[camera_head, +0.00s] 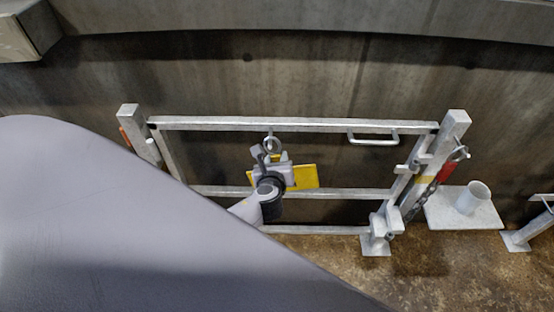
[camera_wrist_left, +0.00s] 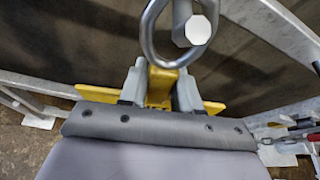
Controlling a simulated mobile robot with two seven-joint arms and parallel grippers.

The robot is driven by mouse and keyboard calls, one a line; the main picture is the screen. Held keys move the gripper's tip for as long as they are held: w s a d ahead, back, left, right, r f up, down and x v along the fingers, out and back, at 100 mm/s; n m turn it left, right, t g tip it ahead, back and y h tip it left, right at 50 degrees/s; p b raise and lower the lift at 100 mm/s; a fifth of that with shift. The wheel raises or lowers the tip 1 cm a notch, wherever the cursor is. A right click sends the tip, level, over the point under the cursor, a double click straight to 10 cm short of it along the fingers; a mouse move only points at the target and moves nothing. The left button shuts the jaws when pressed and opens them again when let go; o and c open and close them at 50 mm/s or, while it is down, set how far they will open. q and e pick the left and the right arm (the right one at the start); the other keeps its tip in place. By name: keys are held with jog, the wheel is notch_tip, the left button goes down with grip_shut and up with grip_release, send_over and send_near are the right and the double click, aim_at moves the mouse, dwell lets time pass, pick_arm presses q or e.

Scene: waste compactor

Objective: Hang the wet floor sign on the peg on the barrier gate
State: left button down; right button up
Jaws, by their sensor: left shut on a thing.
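The yellow wet floor sign (camera_head: 305,177) is at the middle of the barrier gate (camera_head: 225,124), in front of its bars. My left gripper (camera_head: 272,159) is shut on the sign near its top; in the left wrist view both fingers (camera_wrist_left: 160,90) close on its yellow body. A metal ring (camera_wrist_left: 148,35) rises from the sign's top. The peg's end (camera_wrist_left: 198,31) shows inside the ring's outline there, and the ring appears to be around the peg. In the head view the ring (camera_head: 272,144) is just below the top rail. My right gripper is not in view.
A handle (camera_head: 373,141) sits under the top rail at right. A chain (camera_head: 424,197) and red piece hang by the right post (camera_head: 455,130). A plate with a short pipe (camera_head: 474,198) stands further right. A concrete wall (camera_head: 300,75) is behind the gate.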

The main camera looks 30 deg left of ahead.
pick_arm(q)
jog(key=c, duration=0.7)
grip_release()
jog(key=p+v, duration=0.1)
jog(key=v, duration=0.6)
jog(key=shift+r, duration=0.1)
